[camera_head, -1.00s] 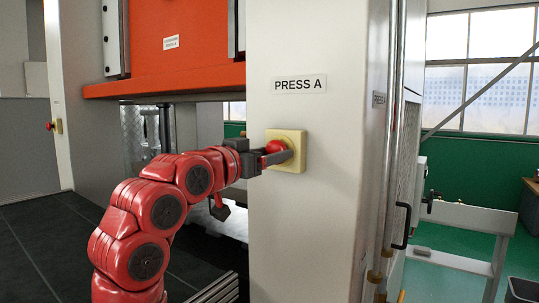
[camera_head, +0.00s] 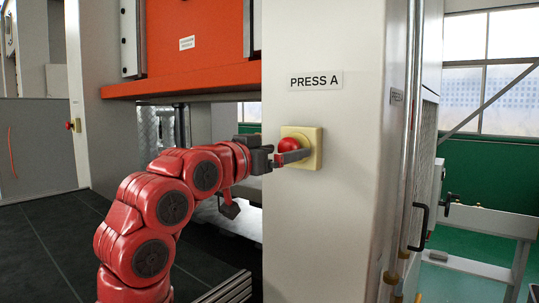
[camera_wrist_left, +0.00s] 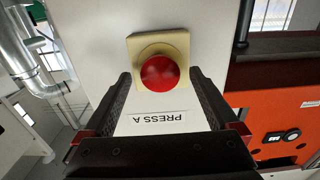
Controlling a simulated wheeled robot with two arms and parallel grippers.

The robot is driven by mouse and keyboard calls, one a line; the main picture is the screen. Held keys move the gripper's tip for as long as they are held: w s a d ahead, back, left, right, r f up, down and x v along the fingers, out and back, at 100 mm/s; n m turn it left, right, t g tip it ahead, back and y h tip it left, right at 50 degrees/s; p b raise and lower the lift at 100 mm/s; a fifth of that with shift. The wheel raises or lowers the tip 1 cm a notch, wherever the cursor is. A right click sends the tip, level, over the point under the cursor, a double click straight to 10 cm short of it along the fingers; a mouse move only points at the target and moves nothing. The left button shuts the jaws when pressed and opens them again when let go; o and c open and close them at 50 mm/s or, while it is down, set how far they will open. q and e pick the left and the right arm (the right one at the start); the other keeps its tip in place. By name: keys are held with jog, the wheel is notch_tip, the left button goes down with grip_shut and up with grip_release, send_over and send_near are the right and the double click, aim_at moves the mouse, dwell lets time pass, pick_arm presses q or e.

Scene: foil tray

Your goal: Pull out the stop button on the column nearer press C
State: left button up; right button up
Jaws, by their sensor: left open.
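A red mushroom stop button (camera_head: 290,145) sits on a yellow plate (camera_head: 314,147) on the pale column labelled PRESS A (camera_head: 330,120). In the left wrist view the red button (camera_wrist_left: 160,73) is just beyond and between my spread fingers, with the yellow plate (camera_wrist_left: 176,40) behind it. My left gripper (camera_head: 289,155) is open at this button, one finger passing in front of its lower part. Contact cannot be told. A second red stop button (camera_head: 69,125) is on another column (camera_head: 88,65) at the far left. No press C label shows. My right gripper is not in view.
An orange press ram (camera_head: 200,50) hangs left of the near column, with an opening below it. A vertical pipe (camera_head: 410,150) and a black handle (camera_head: 419,228) are right of the column. Grey railing (camera_head: 490,222) stands further right.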

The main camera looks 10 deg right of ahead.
pick_arm(q)
jog(key=b+v, duration=0.4)
jog(key=v, duration=1.3)
jog(key=shift+a, duration=0.2)
jog(key=shift+s, duration=0.15)
